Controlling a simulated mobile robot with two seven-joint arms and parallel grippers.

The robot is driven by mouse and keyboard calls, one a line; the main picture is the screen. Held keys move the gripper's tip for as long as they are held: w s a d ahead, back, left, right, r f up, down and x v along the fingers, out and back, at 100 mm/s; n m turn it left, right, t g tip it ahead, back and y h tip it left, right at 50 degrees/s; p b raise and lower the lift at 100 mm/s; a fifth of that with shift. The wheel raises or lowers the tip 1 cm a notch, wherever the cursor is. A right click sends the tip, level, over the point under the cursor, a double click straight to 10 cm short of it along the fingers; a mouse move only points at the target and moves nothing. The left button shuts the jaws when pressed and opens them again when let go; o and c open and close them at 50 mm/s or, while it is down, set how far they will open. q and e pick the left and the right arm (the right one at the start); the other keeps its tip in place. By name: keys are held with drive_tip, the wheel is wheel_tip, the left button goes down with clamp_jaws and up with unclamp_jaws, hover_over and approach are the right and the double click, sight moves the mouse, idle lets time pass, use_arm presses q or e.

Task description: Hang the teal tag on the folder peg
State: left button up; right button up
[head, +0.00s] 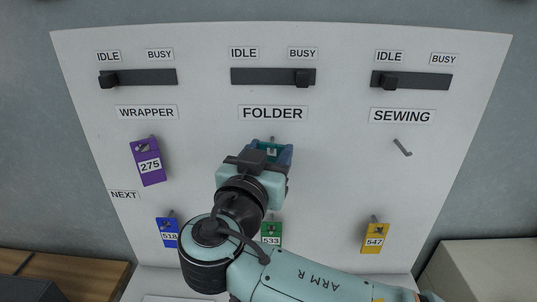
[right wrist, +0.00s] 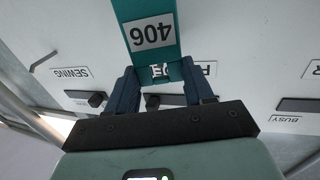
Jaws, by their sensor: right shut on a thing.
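The teal tag (right wrist: 151,32), numbered 406, is between the fingers of my right gripper (right wrist: 163,80) in the right wrist view. In the head view my right gripper (head: 268,155) is in front of the board just below the FOLDER label (head: 273,113), and only a bit of teal shows between its fingers. The tip of the folder peg (head: 272,138) shows just above the gripper; the rest is hidden. I cannot tell whether the tag touches the peg or is around it. My left gripper is not in view.
A purple tag 275 (head: 148,162) hangs under WRAPPER. The SEWING peg (head: 402,147) is bare. Lower down hang a blue tag (head: 168,233), a green tag (head: 271,232) partly behind my arm, and a yellow tag 547 (head: 375,238). Slider switches (head: 273,77) line the top of the board (head: 340,190).

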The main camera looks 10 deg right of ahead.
sight(271, 149)
drive_tip(key=shift+w+d+r+p, duration=0.1)
drive_tip(key=shift+w+d+p, duration=0.15)
drive_tip(key=shift+w, duration=0.45)
drive_tip(key=shift+w+d+f+b, duration=0.15)
drive_tip(key=shift+w+f+b, duration=0.35)
drive_tip(key=shift+w+f, duration=0.2)
drive_tip(key=shift+w, duration=0.1)
drive_tip(key=o, duration=1.1)
